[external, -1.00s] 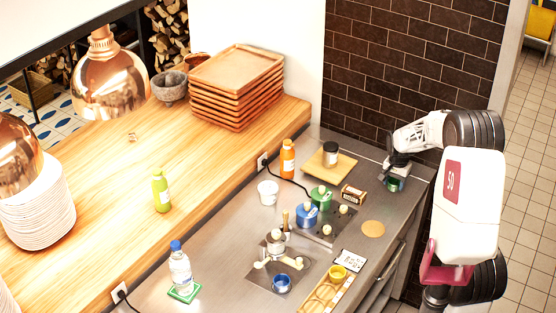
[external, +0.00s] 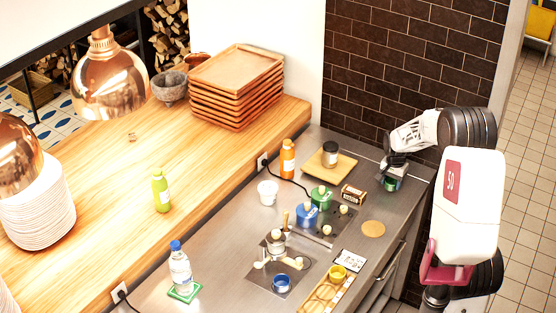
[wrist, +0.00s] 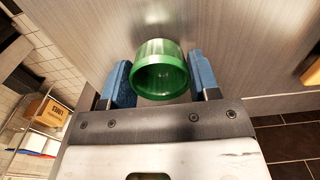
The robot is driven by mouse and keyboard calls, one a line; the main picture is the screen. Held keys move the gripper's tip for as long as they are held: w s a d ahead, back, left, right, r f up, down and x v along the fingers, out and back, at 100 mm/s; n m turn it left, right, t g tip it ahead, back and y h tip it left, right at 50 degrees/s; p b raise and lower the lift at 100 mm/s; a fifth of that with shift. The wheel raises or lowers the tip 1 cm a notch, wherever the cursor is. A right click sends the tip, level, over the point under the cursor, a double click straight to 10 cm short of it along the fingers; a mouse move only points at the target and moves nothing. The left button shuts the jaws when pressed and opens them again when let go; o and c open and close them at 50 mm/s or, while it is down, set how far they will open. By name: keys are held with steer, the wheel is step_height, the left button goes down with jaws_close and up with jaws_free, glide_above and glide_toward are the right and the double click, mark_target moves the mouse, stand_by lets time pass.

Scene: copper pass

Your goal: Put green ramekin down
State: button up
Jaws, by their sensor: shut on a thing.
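The green ramekin (wrist: 160,82) sits between the two blue finger pads of my gripper (wrist: 160,72) in the wrist view, with its open mouth toward the camera. My gripper (external: 393,172) is shut on it. In the external view the green ramekin (external: 390,184) shows partly under the gripper, at the right end of the steel counter (external: 345,150). I cannot tell whether its base touches the counter.
A small brown box (external: 353,194) and a wooden board (external: 319,165) with a dark-lidded jar (external: 330,154) are left of the gripper. A round tan disc (external: 373,229) lies nearer the front. The counter's right edge and brick wall are close. Bare steel lies around the disc.

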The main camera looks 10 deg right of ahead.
steer(key=shift+f, duration=0.65)
steer(key=shift+f, duration=0.15)
steer(key=o, duration=0.9)
steer(key=shift+o, duration=0.2)
step_height(320, 180, up, 12)
steer(key=shift+r, duration=0.2)
